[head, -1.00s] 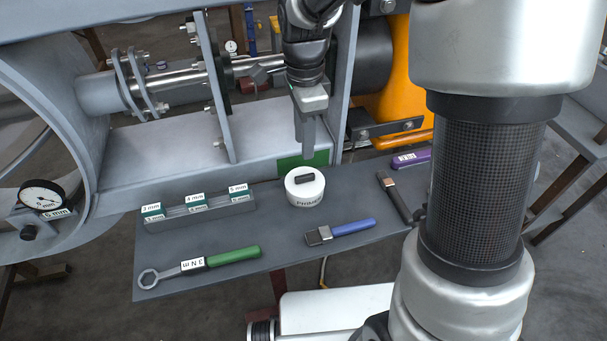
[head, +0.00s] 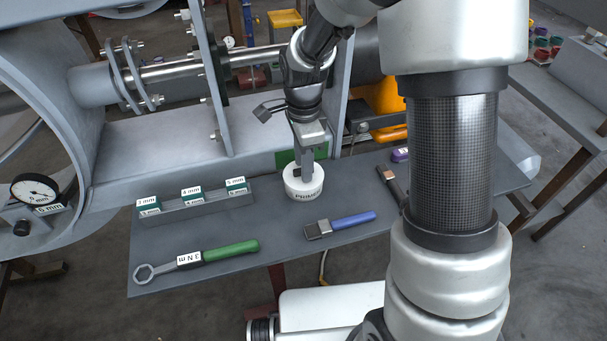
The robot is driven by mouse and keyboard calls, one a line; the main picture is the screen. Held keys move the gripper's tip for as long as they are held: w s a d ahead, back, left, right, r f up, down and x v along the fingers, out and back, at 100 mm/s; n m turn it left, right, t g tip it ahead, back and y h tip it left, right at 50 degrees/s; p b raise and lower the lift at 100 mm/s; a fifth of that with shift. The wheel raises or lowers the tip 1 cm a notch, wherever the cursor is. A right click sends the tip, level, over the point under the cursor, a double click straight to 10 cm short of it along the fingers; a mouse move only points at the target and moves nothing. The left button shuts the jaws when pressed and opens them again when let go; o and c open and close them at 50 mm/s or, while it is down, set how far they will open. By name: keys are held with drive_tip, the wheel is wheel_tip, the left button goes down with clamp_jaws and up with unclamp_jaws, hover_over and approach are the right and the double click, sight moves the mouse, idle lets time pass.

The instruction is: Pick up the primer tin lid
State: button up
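The primer tin (head: 304,190) is a short white round tin with dark lettering on its side, standing upright near the back middle of the grey shelf. Its white lid (head: 291,174) is on top; the dark handle on the lid is now mostly hidden behind my gripper. My gripper (head: 305,171) points straight down, with its fingertips at the lid's handle. From this side the fingers overlap, so I cannot tell whether they are open or closed around the handle.
A slotted block (head: 195,205) with size labels stands left of the tin. A green-handled ring wrench (head: 205,257), a blue-handled brush (head: 340,225) and a dark brown-ended tool (head: 390,186) lie around it. A grey metal frame (head: 165,150) rises close behind.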

clamp_jaws()
